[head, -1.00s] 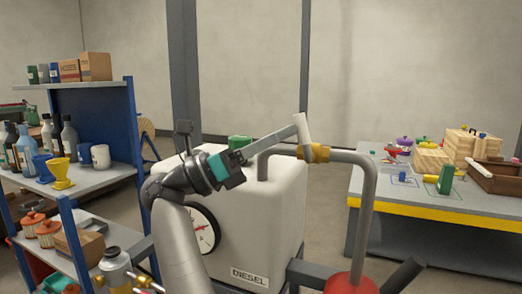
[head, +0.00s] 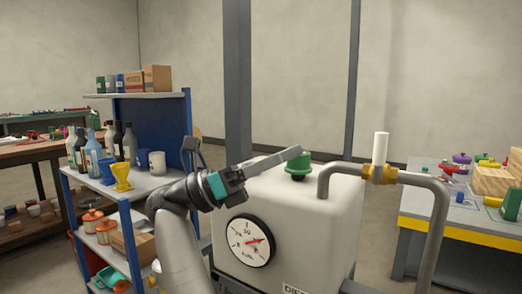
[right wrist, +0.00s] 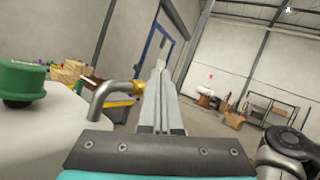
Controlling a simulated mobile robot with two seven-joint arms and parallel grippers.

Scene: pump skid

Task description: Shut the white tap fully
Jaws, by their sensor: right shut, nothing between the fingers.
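The white tap's lever (head: 380,150) stands upright on a brass valve body (head: 380,175), crosswise to the grey pipe (head: 432,190) there. My right gripper (head: 299,150) is shut and empty. In the head view its fingertips are left of the lever, apart from it in the picture, and overlap the green cap on the tank. In the right wrist view the shut fingers (right wrist: 162,75) point forward, with the brass valve (right wrist: 138,87) just left of them. The lever cannot be made out there; the fingers may hide it. My left gripper is not in view.
The white diesel tank (head: 325,215) carries a dial gauge (head: 250,240) and a green cap (head: 297,168). A blue shelf (head: 150,135) with bottles and boxes stands at left. A workbench (head: 470,235) with small items is at right. Upright grey posts stand behind the tank.

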